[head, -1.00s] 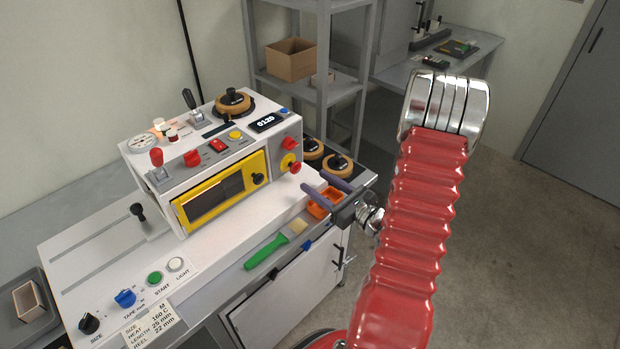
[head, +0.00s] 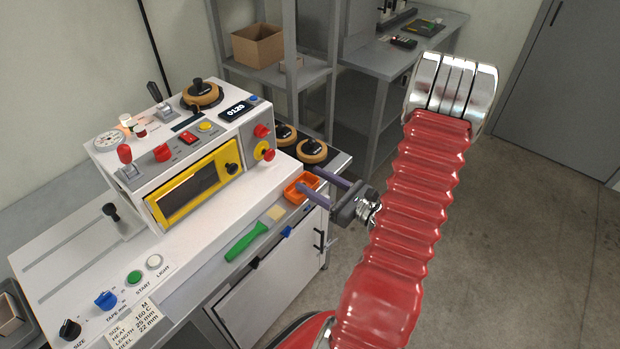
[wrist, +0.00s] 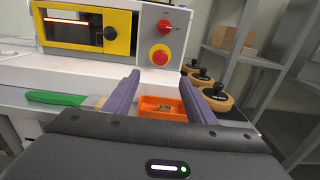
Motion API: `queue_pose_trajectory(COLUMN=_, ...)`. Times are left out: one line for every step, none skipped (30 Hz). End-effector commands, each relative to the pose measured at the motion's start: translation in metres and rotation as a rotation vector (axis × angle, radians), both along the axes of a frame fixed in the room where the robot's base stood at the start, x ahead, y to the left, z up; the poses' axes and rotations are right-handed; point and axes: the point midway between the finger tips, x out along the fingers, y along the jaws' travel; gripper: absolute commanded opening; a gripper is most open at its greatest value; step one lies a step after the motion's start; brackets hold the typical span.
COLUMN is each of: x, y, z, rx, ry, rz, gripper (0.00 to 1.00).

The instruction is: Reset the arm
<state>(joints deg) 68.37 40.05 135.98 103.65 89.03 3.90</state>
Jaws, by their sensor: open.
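My gripper (head: 324,186) is open and empty, its two purple-grey fingers spread apart. In the head view it is just right of the machine's front right corner, by the orange tray (head: 301,188). In the wrist view the gripper (wrist: 168,92) has its fingers on either side of the orange tray (wrist: 162,103) as seen, with a small piece lying in the tray. I cannot tell that any finger touches anything. My red arm stands at the right of the head view.
The white box former (head: 170,160) has a yellow-framed window and red knobs. Tape reels (head: 312,150) sit behind the tray. A shelf holds a cardboard box (head: 257,46). The floor (head: 510,230) at right is clear.

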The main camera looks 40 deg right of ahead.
Motion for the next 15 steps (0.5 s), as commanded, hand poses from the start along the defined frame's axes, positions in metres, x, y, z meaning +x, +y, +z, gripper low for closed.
queue_pose_trajectory(x=0.0, y=0.0, z=0.0, rx=0.0, ry=0.0, rz=0.0, gripper=0.51)
queue_pose_trajectory(x=0.0, y=0.0, z=0.0, rx=0.0, ry=0.0, rz=0.0, gripper=0.51)
queue_pose_trajectory(x=0.0, y=0.0, z=0.0, rx=0.0, ry=0.0, rz=0.0, gripper=0.51)
queue_pose_trajectory(x=0.0, y=0.0, z=0.0, rx=0.0, ry=0.0, rz=0.0, gripper=0.51)
queue_pose_trajectory(x=0.0, y=0.0, z=0.0, rx=0.0, ry=0.0, rz=0.0, gripper=0.51)
queue_pose_trajectory(x=0.0, y=0.0, z=0.0, rx=0.0, ry=0.0, rz=0.0, gripper=0.51)
queue_pose_trajectory(x=0.0, y=0.0, z=0.0, rx=0.0, ry=0.0, rz=0.0, gripper=0.51)
queue_pose_trajectory(x=0.0, y=0.0, z=0.0, rx=-0.001, ry=0.0, rz=0.0, gripper=0.51)
queue_pose_trajectory(x=0.0, y=0.0, z=-0.001, rx=-0.002, ry=0.002, rz=0.0, gripper=0.51)
queue_pose_trajectory(x=0.0, y=0.0, z=-0.001, rx=-0.004, ry=0.006, rz=0.0, gripper=0.51)
queue_pose_trajectory(x=0.0, y=0.0, z=-0.003, rx=-0.006, ry=0.012, rz=0.001, gripper=0.51)
queue_pose_trajectory(x=0.0, y=0.003, z=-0.006, rx=-0.01, ry=0.025, rz=0.014, gripper=0.51)
queue_pose_trajectory(x=-0.001, y=0.007, z=-0.009, rx=-0.013, ry=0.034, rz=0.028, gripper=0.51)
queue_pose_trajectory(x=-0.002, y=0.011, z=-0.011, rx=-0.016, ry=0.043, rz=0.044, gripper=0.51)
queue_pose_trajectory(x=-0.004, y=0.018, z=-0.016, rx=-0.021, ry=0.061, rz=0.072, gripper=0.51)
